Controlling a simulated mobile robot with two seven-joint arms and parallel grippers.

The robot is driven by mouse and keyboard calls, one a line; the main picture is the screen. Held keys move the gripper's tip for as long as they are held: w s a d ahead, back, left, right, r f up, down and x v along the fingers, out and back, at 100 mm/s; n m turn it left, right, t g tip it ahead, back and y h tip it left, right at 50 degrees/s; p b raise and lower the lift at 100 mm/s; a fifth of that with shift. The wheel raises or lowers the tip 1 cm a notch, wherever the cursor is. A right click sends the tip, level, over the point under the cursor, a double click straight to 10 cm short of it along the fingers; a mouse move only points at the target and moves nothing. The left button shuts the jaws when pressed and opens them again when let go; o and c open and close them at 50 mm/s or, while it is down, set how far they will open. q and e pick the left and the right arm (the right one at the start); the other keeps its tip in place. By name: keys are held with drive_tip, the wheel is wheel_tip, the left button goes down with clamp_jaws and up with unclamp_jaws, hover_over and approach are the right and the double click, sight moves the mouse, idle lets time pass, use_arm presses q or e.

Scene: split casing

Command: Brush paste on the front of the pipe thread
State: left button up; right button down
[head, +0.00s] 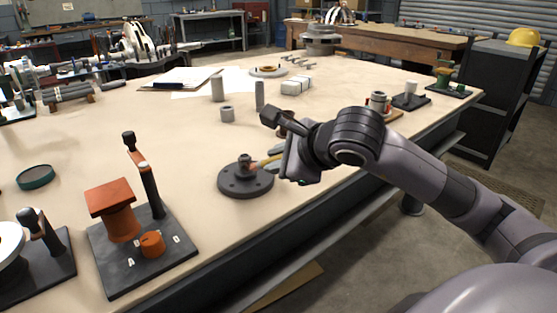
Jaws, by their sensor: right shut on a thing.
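The pipe thread (245,162) is a short upright stub on a dark round flange (238,186) near the table's front edge. My right gripper (283,161) is just right of it, shut on what looks like a brush with a yellowish handle (269,161). The brush points left towards the stub, with its tip close to it; I cannot tell if it touches. The gripper hides part of the handle. My left gripper is not in view.
An orange device on a dark plate (133,266) stands front left, with an upright black handle. A dark green round lid (35,177) lies left. Grey cylinders (217,89) stand behind the flange.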

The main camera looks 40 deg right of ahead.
drive_tip(key=shift+w, duration=0.55)
idle(0.4)
